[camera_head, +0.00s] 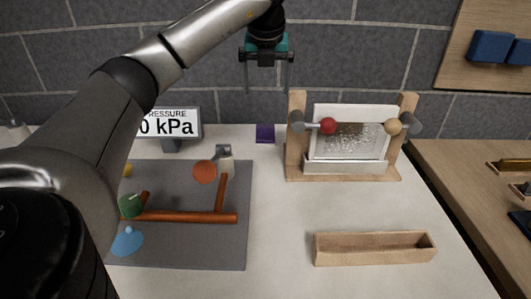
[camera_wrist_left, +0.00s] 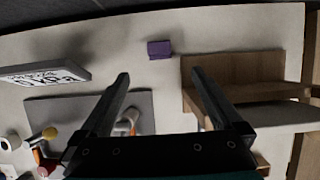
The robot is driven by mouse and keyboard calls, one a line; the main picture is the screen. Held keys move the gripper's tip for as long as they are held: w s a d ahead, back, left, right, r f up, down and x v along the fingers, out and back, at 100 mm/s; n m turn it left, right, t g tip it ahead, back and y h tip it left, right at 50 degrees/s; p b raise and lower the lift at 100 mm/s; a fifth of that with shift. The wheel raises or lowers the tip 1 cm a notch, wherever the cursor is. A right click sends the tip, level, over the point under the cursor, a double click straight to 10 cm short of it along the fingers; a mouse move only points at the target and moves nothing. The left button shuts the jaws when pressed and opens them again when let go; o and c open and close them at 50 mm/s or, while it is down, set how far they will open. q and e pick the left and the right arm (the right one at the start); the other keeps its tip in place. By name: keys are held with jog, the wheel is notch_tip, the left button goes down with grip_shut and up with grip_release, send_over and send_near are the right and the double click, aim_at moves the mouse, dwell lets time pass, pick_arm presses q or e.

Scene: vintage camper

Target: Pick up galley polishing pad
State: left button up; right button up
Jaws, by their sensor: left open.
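A small purple block (camera_head: 265,133), which looks like the galley polishing pad, lies on the white counter near the back wall, left of the wooden stand. In the left wrist view the purple pad (camera_wrist_left: 159,49) lies beyond my fingertips, roughly between their lines. My left gripper (camera_head: 267,90) hangs above and behind the pad in the head view, pointing down, with its two fingers apart and nothing between them. Its fingers also show in the wrist view (camera_wrist_left: 158,75). My right gripper is not in view.
The wooden stand (camera_head: 293,160) with a framed panel and red and tan knobs is right of the pad. A pressure display (camera_head: 170,123) and a grey mat (camera_head: 200,255) with copper pipes are left. An empty wooden tray (camera_head: 375,250) lies in front.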

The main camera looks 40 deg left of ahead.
pick_arm(q)
jog(key=f+b, duration=0.1)
jog(key=f, duration=0.1)
jog(key=b, duration=0.2)
send_near(265, 127)
jog(key=f, duration=0.2)
jog(key=x, duration=0.3)
jog(key=shift+w+a+f, duration=0.1)
jog(key=shift+w, duration=0.3)
jog(key=shift+b+x, duration=0.6)
jog(key=shift+x, duration=0.6)
jog(key=shift+b+x, duration=0.6)
jog(key=shift+x, duration=1.3)
jog(key=shift+a, duration=0.15)
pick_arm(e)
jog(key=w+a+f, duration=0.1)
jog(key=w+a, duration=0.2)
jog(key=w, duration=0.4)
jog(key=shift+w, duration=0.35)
pick_arm(q)
jog(key=shift+c, duration=0.4)
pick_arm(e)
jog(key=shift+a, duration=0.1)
pick_arm(q)
jog(key=c, duration=1.3)
